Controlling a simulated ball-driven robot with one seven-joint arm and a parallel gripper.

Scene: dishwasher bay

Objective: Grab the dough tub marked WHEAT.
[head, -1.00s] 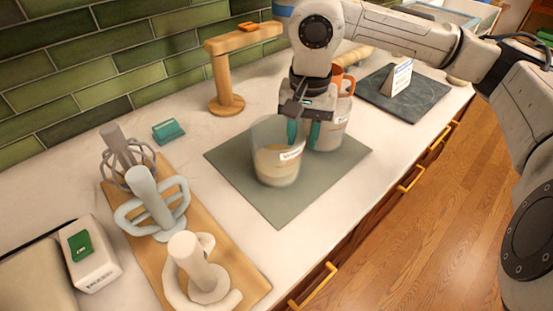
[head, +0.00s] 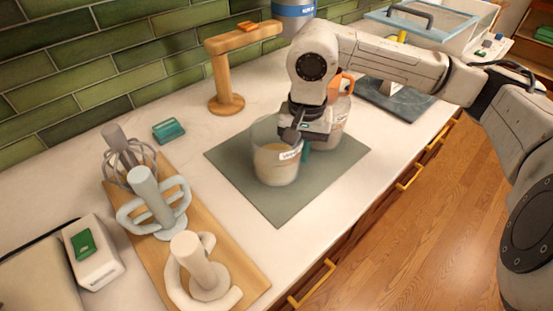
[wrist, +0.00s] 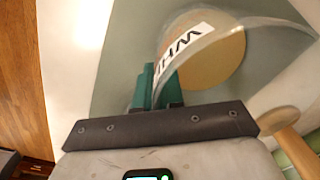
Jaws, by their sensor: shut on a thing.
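A clear tub (head: 268,150) with beige dough stands on the grey-green mat (head: 281,207). Its white label is small in the head view; in the wrist view the tub (wrist: 226,62) shows a label with dark letters that seem to start with WH, the rest hard to read. My gripper (head: 303,152) is at the tub's right rim. In the wrist view its teal fingers (wrist: 158,82) are shut on the tub wall, one on each side. A second tub (head: 337,128) stands just behind to the right, partly hidden by my gripper.
A wooden stand (head: 225,85) is behind the mat. A board (head: 232,258) with mixer tools lies at the left, near a teal block (head: 168,130) and a white box (head: 93,255). An orange-handled item (head: 347,84) and a dark slab (head: 398,101) are beyond the second tub. Mat's front is clear.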

